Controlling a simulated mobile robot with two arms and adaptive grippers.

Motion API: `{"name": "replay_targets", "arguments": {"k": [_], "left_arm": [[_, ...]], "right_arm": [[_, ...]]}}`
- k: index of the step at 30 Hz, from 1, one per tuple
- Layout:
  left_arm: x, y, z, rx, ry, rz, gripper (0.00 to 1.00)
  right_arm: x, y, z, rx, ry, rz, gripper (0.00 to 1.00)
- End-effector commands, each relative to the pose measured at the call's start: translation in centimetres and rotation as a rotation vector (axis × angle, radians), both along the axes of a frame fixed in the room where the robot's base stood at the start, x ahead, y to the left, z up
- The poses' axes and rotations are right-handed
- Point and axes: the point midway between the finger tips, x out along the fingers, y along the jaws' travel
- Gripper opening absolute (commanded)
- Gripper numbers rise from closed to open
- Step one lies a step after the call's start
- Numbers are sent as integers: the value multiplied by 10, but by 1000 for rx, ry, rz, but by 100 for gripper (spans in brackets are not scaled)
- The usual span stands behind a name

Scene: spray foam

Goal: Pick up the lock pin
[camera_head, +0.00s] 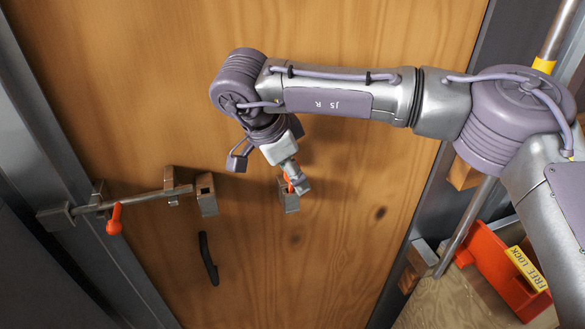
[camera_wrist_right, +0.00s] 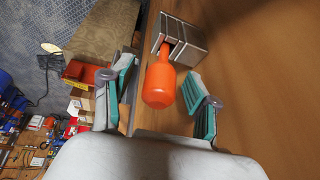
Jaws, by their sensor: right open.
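The lock pin (camera_wrist_right: 159,82) shows in the right wrist view as an orange, bottle-shaped handle whose narrow end enters a grey metal bracket (camera_wrist_right: 187,43). In the head view only a bit of orange (camera_head: 289,184) shows at the bracket (camera_head: 291,202) on the wooden door, mostly hidden by my gripper. My right gripper (camera_wrist_right: 162,88) is open, with its teal-padded fingers on either side of the orange handle and gaps on both sides. It also shows at the bracket in the head view (camera_head: 294,177). My left gripper is not in view.
A metal sliding bolt (camera_head: 140,199) with an orange handle (camera_head: 114,219) sits on the door's left. An empty bracket (camera_head: 206,195) and a black door handle (camera_head: 208,259) are near it. A red bin (camera_head: 482,250) with a yellow "FREE LOCK" label stands at lower right.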

Motion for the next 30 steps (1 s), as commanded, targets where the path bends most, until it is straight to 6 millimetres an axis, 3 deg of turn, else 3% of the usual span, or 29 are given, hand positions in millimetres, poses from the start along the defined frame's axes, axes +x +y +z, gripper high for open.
{"name": "replay_targets", "arguments": {"k": [4, 12, 15, 25, 30], "left_arm": [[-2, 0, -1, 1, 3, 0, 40], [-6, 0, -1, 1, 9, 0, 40], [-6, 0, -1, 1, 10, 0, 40], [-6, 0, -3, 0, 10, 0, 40], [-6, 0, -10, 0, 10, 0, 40]], "right_arm": [[0, 0, -1, 0, 0, 0, 58], [0, 0, 0, 0, 0, 0, 13], [0, 0, 0, 0, 0, 0, 0], [0, 0, 2, 1, -1, -1, 0], [1, 0, 16, 0, -3, -1, 0]]}}
